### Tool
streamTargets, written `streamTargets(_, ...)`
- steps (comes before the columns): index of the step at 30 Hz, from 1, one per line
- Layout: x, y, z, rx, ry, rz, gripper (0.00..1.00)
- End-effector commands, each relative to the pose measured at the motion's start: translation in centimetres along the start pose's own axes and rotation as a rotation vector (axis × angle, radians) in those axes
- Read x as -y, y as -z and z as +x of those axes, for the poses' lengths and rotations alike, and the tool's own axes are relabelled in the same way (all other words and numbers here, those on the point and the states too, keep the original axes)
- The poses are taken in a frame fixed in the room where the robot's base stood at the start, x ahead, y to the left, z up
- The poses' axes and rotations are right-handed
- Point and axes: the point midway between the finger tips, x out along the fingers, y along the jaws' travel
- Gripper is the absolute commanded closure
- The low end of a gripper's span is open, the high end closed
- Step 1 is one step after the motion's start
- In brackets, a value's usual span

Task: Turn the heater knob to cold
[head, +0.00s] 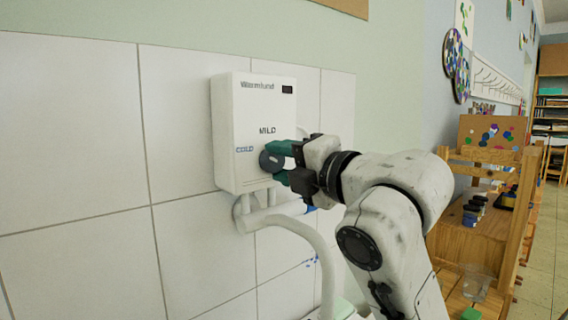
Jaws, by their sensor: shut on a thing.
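The heater (232,115) is a white box on the tiled wall in the head view, with a small dark display at its upper right. The words MILD and COLD show on its front, COLD at the left in blue. The heater knob (267,161) is dark grey and round, low on the front. My gripper (280,161) comes from the right, with its green fingers shut on the knob. The fingers hide part of the knob and the panel to its right. I cannot tell where the knob points.
A white pipe (322,255) curves down from beneath the heater. A wooden shelf unit (484,232) with jars stands at the right, with a clear cup (476,284) low down. The tiled wall left of the heater is bare.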

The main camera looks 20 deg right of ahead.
Motion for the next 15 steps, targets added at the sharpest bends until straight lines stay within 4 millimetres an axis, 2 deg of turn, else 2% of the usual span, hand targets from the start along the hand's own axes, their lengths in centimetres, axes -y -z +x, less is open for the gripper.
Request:
streamTargets(2,0.23,0.19,0.07,-0.004,0.005,0.000,0.86)
streamTargets(3,0.23,0.19,0.07,-0.004,0.006,0.000,0.55)
streamTargets(11,0.13,0.11,0.04,-0.002,0.003,0.000,0.30)
streamTargets(15,0.09,0.08,0.03,-0.002,0.002,0.001,0.30)
